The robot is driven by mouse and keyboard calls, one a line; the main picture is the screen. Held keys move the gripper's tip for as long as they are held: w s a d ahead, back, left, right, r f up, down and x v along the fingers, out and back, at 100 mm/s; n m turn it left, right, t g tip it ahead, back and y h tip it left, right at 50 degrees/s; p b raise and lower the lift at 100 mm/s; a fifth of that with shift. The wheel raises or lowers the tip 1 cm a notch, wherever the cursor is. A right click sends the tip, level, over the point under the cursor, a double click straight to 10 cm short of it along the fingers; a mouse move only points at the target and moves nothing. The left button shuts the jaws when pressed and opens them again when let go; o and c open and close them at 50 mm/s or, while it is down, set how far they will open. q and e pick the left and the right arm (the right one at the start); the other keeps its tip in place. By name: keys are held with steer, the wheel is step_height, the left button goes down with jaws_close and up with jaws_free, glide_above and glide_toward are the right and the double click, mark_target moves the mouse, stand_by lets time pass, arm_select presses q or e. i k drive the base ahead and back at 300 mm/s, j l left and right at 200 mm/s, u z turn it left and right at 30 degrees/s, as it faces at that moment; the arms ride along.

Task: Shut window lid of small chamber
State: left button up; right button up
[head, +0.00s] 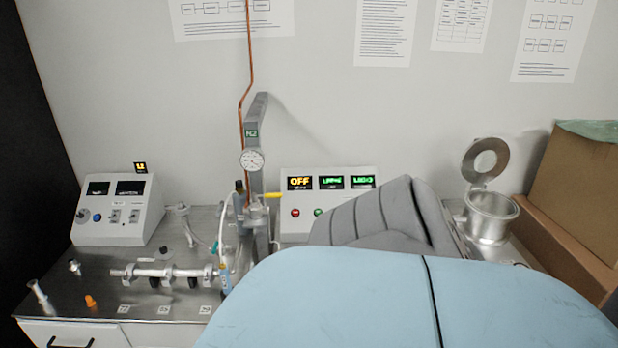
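The small chamber (490,220) is a metal cylinder at the right of the bench, with its round mouth facing up. Its window lid (485,160), a metal ring with a round opening, stands raised and tilted back behind the mouth, so the lid is open. Neither of my grippers shows in the head view. A large blue and grey padded shape, which I cannot identify for sure, fills the lower middle and right and hides the bench in front of the chamber.
A cardboard box (580,185) stands close at the chamber's right. A control box with lit displays (300,190) is at the back middle. Left are a gauge (252,160) on a copper line, a horizontal metal manifold (165,272), another control box (117,215) and small loose parts.

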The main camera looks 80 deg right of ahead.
mark_target(497, 145)
steer(key=z, duration=3.55)
steer(key=l+z, duration=0.2)
steer(key=i+j, duration=0.05)
steer(key=j, duration=0.05)
